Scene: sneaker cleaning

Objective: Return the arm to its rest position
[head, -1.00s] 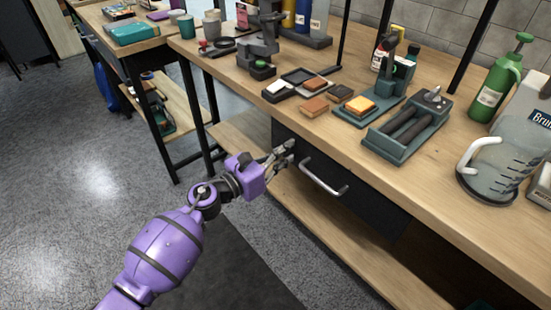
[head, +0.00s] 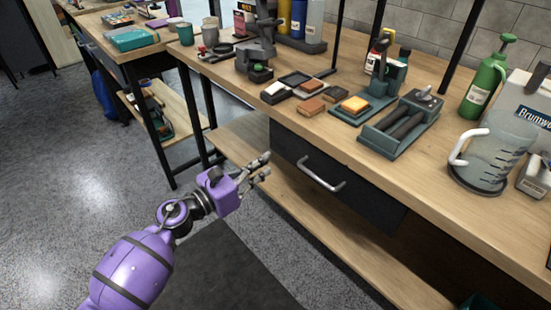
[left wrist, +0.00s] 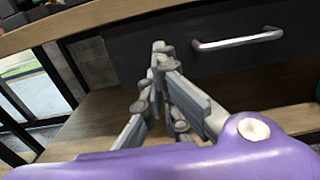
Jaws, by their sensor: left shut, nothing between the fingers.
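My left arm is purple and comes in from the lower left of the head view. Its gripper (head: 257,167) is in front of the workbench, below the tabletop and left of the drawer handle (head: 321,173). The fingers also show in the left wrist view (left wrist: 160,68), where their tips meet with nothing between them. The handle shows there too (left wrist: 238,41), apart from the fingers. The dark drawer (head: 290,150) looks closed. My right gripper is in neither view.
The wooden workbench (head: 440,205) carries brushes, sponges, a green spray bottle (head: 487,80) and a clear pitcher (head: 492,160). A lower wooden shelf (head: 345,230) runs under the drawer. A second table (head: 150,42) stands at the left. The grey floor (head: 60,190) on the left is open.

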